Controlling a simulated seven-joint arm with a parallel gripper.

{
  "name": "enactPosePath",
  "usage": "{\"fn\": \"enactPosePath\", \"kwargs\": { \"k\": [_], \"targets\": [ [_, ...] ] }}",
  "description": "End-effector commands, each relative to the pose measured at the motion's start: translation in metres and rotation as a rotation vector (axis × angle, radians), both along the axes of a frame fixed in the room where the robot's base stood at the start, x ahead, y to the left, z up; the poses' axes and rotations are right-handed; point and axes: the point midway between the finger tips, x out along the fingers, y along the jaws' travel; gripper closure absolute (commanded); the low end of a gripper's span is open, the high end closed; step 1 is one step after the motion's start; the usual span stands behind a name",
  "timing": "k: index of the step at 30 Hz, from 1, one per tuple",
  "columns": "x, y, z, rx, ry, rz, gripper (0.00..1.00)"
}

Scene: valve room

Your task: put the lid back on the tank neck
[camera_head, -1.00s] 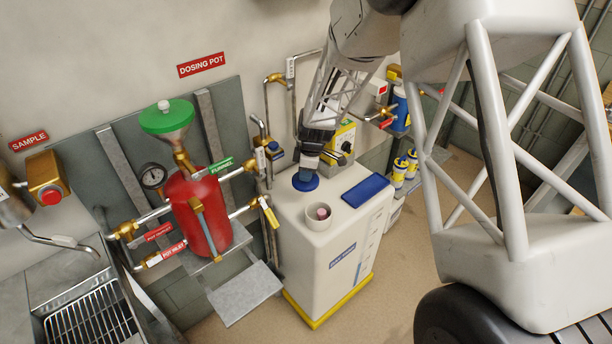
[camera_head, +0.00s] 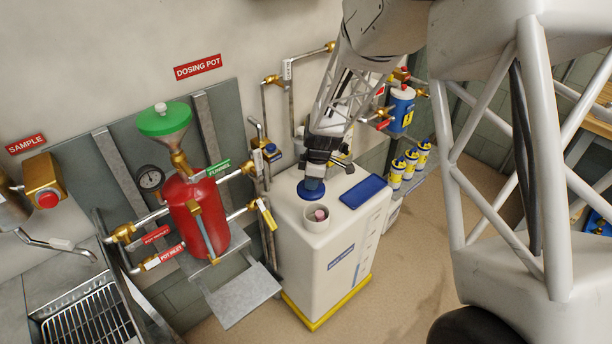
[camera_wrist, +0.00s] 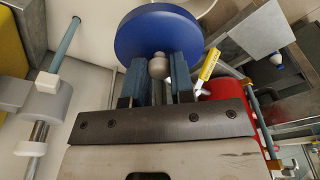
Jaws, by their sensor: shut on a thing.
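The white tank (camera_head: 325,255) stands in the middle of the head view. Its neck (camera_head: 315,224) is an open white ring on top, with a pinkish round thing inside it. The round blue lid (camera_head: 308,193) is just behind and left of the neck, apart from it in the picture. I cannot tell whether it touches the tank top. My gripper (camera_head: 314,180) is above the lid. In the wrist view the gripper (camera_wrist: 158,85) has its blue fingers shut on the lid's pale knob (camera_wrist: 157,66), with the lid's disc (camera_wrist: 150,30) beyond the fingertips.
A blue rectangular pad (camera_head: 364,191) lies on the tank top, right of the lid. The red dosing pot (camera_head: 190,215) with its green funnel (camera_head: 164,119) and a yellow-handled valve (camera_head: 267,215) stand to the left. Pipes and the wall are behind. Floor is free in front right.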

Motion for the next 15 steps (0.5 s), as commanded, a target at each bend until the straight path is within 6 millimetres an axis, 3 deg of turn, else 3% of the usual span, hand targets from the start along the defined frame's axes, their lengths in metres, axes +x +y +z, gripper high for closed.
{"fn": "enactPosePath", "kwargs": {
  "k": [6,15],
  "targets": [
    [-0.028,-0.016,0.008,0.000,-0.001,0.001,1.00],
    [-0.037,-0.021,0.010,0.000,0.000,0.001,1.00]
  ]
}}
